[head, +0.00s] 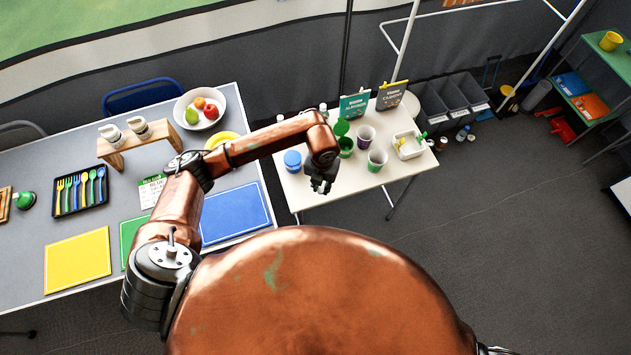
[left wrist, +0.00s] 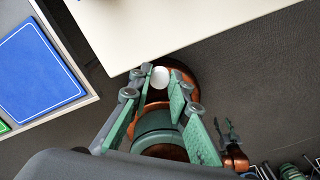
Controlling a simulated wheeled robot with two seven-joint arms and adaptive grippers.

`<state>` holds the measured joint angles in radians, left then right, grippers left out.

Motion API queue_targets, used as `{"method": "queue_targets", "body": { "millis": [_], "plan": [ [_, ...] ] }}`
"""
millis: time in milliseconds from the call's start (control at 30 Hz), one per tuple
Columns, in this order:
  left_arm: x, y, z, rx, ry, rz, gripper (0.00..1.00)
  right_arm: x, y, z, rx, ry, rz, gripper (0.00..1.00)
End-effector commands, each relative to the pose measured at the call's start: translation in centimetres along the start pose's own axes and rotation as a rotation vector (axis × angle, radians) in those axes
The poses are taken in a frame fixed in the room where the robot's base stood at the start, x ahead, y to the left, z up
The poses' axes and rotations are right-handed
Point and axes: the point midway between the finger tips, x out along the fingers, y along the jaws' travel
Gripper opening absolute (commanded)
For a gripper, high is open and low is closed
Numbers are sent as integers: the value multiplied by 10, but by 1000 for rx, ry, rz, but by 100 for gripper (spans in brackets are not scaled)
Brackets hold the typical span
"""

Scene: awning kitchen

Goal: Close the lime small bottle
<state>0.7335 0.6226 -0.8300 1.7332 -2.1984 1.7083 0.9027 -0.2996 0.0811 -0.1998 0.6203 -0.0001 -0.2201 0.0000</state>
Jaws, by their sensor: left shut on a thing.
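My left gripper (head: 321,186) hangs just off the front edge of the white table. In the left wrist view, its green fingers (left wrist: 158,80) are shut on a small round white thing (left wrist: 160,77), which looks like a cap. I cannot pick out the lime small bottle for sure. A green container (head: 345,147) with a round green lid (head: 342,128) stands on the table behind my gripper. Small bottles with white tops (head: 323,109) stand near the back edge. My right gripper (left wrist: 226,128) shows small in the left wrist view, its fingers apart.
The long grey table (head: 25,270) with coloured mats is to the left. Floor in front of the white table is clear.

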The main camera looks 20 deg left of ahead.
Motion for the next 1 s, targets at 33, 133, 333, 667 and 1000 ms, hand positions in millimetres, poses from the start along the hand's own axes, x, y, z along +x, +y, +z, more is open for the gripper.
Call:
{"method": "queue_targets", "body": {
  "millis": [33, 133, 333, 667, 1000],
  "plan": [
    [-3, -10, -12, 9, 2, -2, 11, 2, 0, 0, 0, 0, 0, 40],
    [-13, -24, -28, 7, 3, -2, 11, 3, 0, 1, 0, -1, 0, 40],
    [-26, -44, -49, 4, 3, -2, 11, 4, -1, 1, 0, -1, -1, 40],
    [-31, -50, -58, 1, 4, 0, 11, 5, -2, 1, 1, -1, -2, 40],
    [-32, -48, -56, 27, 3, 1, 11, 5, -2, 1, 1, -1, -3, 40]
  ]
}}
